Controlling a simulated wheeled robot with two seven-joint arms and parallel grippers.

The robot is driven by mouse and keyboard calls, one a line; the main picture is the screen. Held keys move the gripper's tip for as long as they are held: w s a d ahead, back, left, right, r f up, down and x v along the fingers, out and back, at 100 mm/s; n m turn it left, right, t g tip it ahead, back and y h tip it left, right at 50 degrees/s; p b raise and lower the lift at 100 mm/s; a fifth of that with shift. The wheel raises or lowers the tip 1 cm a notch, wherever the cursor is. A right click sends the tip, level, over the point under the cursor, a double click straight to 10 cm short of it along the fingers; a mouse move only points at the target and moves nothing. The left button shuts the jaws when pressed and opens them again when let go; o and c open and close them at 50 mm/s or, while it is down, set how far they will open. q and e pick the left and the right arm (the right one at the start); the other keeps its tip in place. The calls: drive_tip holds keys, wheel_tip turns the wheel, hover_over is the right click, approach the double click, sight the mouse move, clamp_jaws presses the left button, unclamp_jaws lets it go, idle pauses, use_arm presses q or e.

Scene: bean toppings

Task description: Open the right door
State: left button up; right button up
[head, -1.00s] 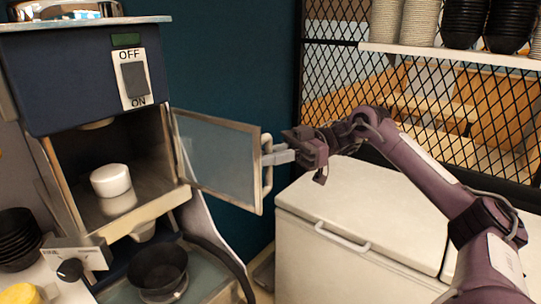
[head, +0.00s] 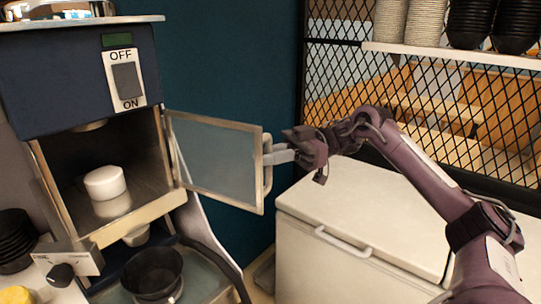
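The right door (head: 217,160) is a glass pane in a metal frame, hinged on the right side of the blue machine (head: 55,75). It stands swung wide open, out to the right. Its upright handle (head: 267,165) is at the free edge. My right gripper (head: 278,155) is at this handle, its pale fingers pointing left. Whether the fingers are closed around the handle or only beside it, I cannot tell. My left gripper is not in view.
Inside the open chamber sits a white round piece (head: 105,182). Below is a black bowl (head: 152,272), with stacked black bowls (head: 14,240) at the left. A white chest (head: 350,240) stands under my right arm. A mesh partition (head: 335,60) is behind.

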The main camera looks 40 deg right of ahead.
drive_tip(key=o, duration=0.3)
drive_tip(key=shift+w+a, duration=0.15)
drive_tip(key=shift+v, duration=3.95)
